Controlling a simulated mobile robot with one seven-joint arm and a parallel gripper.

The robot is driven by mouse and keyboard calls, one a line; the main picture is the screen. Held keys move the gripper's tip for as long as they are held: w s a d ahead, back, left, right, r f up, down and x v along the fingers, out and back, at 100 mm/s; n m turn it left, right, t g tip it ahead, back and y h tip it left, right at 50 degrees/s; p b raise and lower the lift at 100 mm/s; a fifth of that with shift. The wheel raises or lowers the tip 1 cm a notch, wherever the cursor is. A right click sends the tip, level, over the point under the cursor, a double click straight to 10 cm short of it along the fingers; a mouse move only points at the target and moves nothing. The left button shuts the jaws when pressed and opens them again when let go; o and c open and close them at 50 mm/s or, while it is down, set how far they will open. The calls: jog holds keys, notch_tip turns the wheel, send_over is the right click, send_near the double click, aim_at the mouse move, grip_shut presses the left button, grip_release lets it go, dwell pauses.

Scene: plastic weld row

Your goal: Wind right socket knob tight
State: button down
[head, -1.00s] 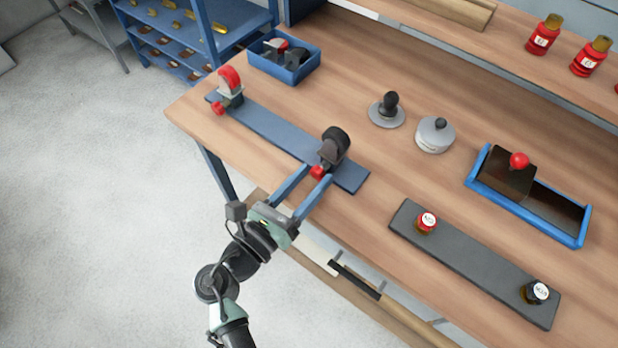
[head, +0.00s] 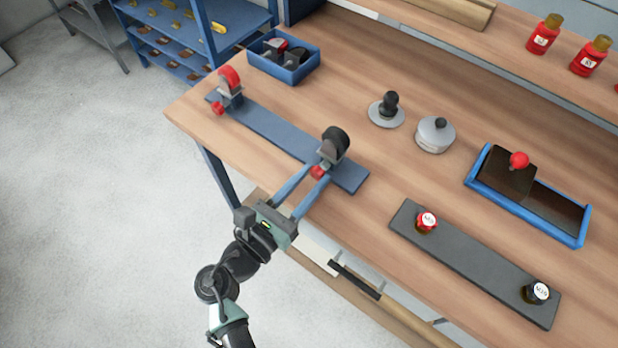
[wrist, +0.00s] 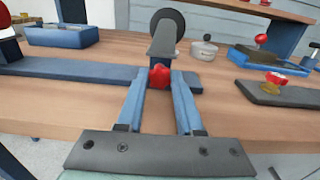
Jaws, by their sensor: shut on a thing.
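The right socket holds a black wheel (head: 334,142) in a grey bracket at the right end of a blue base strip (head: 270,136). Its red knob (head: 317,172) faces the front of the bench. My gripper (head: 311,178) is shut on this red knob, with one blue finger on each side. In the wrist view the knob (wrist: 159,77) sits between the fingertips, below the grey bracket (wrist: 163,42). The left socket, with a red wheel (head: 229,78) and its own red knob (head: 217,109), stands at the strip's far left end.
A blue bin (head: 285,60) with loose parts stands behind the strip. A grey lidded pot (head: 435,135), a black-knobbed disc (head: 387,110), a blue tray (head: 525,213) and a dark strip with two small jars (head: 475,262) lie to the right. Bare wood separates them.

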jog(key=m+b, duration=0.1)
jog(key=m, duration=0.3)
jog(key=shift+f, duration=0.1)
jog(key=shift+s+d+m+b, duration=0.1)
jog(key=shift+m+b, duration=0.55)
jog(key=shift+m, duration=1.45)
jog(key=c, duration=0.6)
grip_release()
jog(key=shift+o, duration=0.2)
